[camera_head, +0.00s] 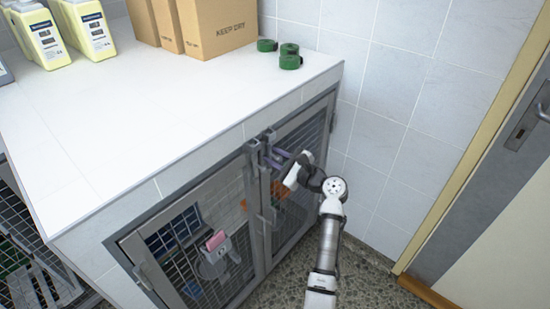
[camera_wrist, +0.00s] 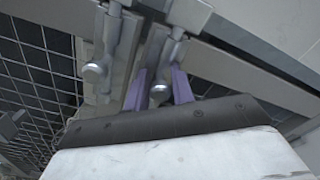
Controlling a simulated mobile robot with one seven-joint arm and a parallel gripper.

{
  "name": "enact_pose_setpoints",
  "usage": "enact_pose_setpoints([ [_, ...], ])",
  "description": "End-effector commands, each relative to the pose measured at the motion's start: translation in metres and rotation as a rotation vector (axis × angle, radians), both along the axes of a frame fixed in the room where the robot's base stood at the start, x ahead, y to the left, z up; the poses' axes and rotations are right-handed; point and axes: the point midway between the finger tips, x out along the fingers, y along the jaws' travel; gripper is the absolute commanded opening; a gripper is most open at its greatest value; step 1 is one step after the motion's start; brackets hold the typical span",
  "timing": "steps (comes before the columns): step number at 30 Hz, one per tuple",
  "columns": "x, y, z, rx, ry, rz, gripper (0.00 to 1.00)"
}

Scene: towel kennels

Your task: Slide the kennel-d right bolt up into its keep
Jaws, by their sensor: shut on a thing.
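My gripper (camera_head: 277,158) is at the top of the kennel front, where two mesh doors meet. In the wrist view its two purple fingers (camera_wrist: 160,86) stand either side of the round knob (camera_wrist: 160,93) of the right-hand bolt and are shut on it. That bolt's rod (camera_wrist: 177,47) runs up to a grey metal keep (camera_wrist: 189,13) on the frame; I cannot tell how far it enters. A second bolt with its own knob (camera_wrist: 95,72) is just left, apart from my fingers. In the head view the gripper and arm partly hide the bolts.
The white tiled counter (camera_head: 170,120) overhangs close above. A tiled wall and door (camera_head: 500,180) bound the right.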

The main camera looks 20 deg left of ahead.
Motion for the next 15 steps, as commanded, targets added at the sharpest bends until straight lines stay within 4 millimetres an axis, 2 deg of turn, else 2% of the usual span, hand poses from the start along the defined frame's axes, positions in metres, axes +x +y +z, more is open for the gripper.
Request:
enact_pose_setpoints([
  [1, 0.0, 0.0001, 0.0074, 0.0, -0.009, -0.001, 0.0],
  [9, 0.0004, -0.0002, 0.0073, 0.003, -0.013, -0.001, 0.0],
  [10, 0.0004, -0.0002, 0.0074, 0.003, -0.013, -0.001, 0.27],
  [13, 0.0003, -0.0003, 0.0069, 0.002, -0.01, -0.001, 0.4],
  [15, 0.0003, -0.0003, 0.006, 0.002, -0.009, -0.002, 0.4],
])
